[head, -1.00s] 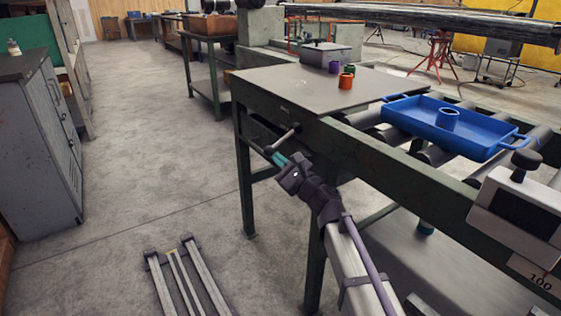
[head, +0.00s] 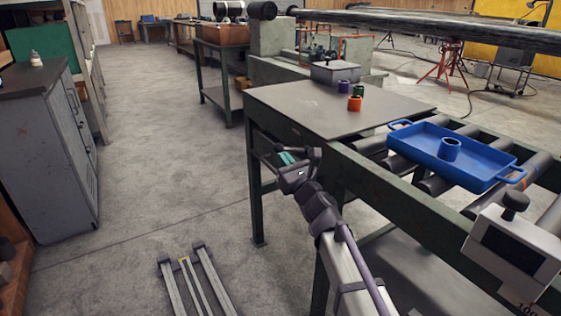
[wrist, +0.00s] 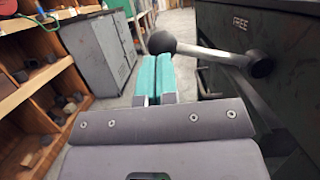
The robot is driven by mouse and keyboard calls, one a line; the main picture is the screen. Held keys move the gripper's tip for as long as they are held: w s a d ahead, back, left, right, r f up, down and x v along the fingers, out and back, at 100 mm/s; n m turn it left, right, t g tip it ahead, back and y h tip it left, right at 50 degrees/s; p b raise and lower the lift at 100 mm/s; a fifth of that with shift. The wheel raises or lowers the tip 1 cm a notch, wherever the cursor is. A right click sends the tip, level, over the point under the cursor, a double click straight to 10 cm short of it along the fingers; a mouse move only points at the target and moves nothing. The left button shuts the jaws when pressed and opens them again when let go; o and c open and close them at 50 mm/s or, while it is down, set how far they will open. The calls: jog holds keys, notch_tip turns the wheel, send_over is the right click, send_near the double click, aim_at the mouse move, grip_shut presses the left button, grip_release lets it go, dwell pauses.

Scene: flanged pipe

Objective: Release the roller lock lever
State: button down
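The roller lock lever (wrist: 208,53) is a grey rod with a dark ball knob (wrist: 160,42), fixed to a round hub (wrist: 262,66) on the dark green frame. In the wrist view it points left from the hub, close to level. The word FREE is marked on the frame above the hub. My gripper (wrist: 146,60) has teal fingers set close together, with nothing visible between them. The fingertips are right by the knob; whether they touch it I cannot tell. In the head view the lever (head: 300,153) is small, next to my gripper (head: 285,158).
A blue tray (head: 482,176) with a blue ring stands on the rollers (head: 540,168). Orange, green and purple pieces stand on the flat table top (head: 300,105). A grey cabinet (head: 52,150) stands left across open floor. Metal rails (head: 190,285) lie on the floor.

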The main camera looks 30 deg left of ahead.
jog(key=shift+w+r+p, duration=0.2)
jog(key=shift+r+p, duration=0.4)
jog(key=shift+r, duration=0.25)
jog(key=shift+f, duration=0.1)
